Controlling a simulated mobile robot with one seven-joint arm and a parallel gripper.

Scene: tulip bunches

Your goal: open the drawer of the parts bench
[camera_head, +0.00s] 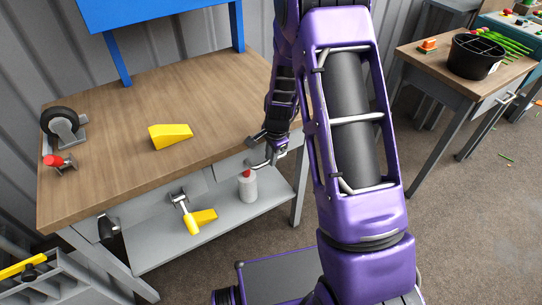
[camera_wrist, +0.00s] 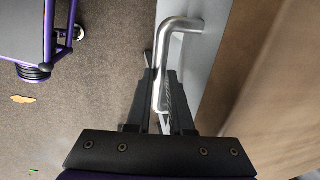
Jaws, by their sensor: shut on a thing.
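The parts bench (camera_head: 110,120) has a wooden top and stands at the left in the head view. Its grey drawer front (camera_head: 236,166) sits under the front edge of the top, near the right end. It also shows in the wrist view (camera_wrist: 205,55), beside the brown wood edge. A bent metal bar handle (camera_wrist: 178,24) is on the drawer front. My gripper (camera_wrist: 162,88) is shut on this handle, one finger on each side of the bar. In the head view my gripper (camera_head: 268,152) is small and partly hidden. I cannot tell whether the drawer stands out from the bench.
A yellow wedge (camera_head: 170,136) and a caster wheel (camera_head: 62,124) lie on the bench top. A second table (camera_head: 440,72) with a black pot (camera_head: 476,57) stands at right. Open floor (camera_head: 470,210) lies between.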

